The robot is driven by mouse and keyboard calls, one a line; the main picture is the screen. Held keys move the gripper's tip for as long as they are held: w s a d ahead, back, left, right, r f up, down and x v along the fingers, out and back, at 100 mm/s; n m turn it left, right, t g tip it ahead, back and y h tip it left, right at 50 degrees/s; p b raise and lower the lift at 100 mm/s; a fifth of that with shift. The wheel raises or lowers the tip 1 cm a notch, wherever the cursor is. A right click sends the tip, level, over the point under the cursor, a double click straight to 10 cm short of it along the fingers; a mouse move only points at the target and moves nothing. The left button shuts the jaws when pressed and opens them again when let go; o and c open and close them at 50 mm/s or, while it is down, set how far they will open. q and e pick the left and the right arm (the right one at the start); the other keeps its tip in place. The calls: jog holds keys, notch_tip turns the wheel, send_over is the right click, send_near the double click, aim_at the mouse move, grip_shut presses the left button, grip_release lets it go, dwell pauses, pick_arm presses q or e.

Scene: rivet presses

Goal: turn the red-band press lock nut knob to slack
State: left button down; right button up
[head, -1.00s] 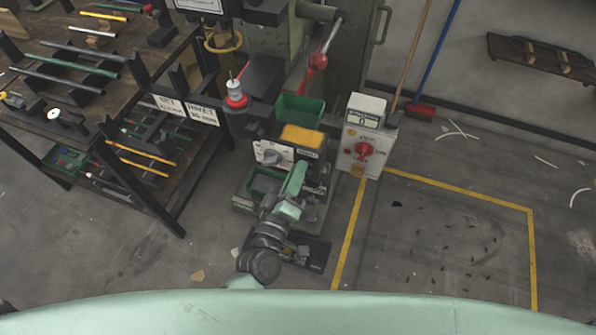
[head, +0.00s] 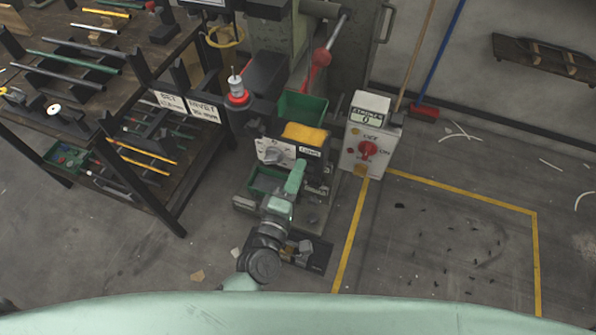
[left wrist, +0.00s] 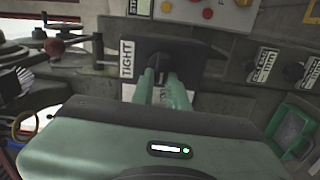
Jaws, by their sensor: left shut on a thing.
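The press stands at the centre of the head view, with a red band (head: 238,98) around its upright cylinder. My left gripper (head: 299,166) reaches its front from below. In the left wrist view, the two green fingers of my left gripper (left wrist: 167,82) are shut on a dark knob (left wrist: 156,64) on a dark plate. A TIGHT label (left wrist: 126,60) is left of the knob, and a partly cut-off label beginning with S (left wrist: 139,7) is above it. The knob's pointing direction is hard to make out. The held knob is hidden in the head view. My right gripper is not in view.
A green bin (head: 302,105) and a yellow block (head: 305,134) are on the press. A grey control box (head: 362,150) with a red switch stands right of it. A tool rack (head: 90,120) is on the left. Yellow-lined floor at right is largely clear.

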pick_arm(q)
jog(key=c, duration=1.4)
grip_release()
jog(key=shift+s, duration=0.15)
jog(key=v, duration=0.7)
jog(key=shift+s+a+b, duration=0.15)
jog(key=shift+s+b, duration=0.1)
jog(key=shift+b, duration=0.15)
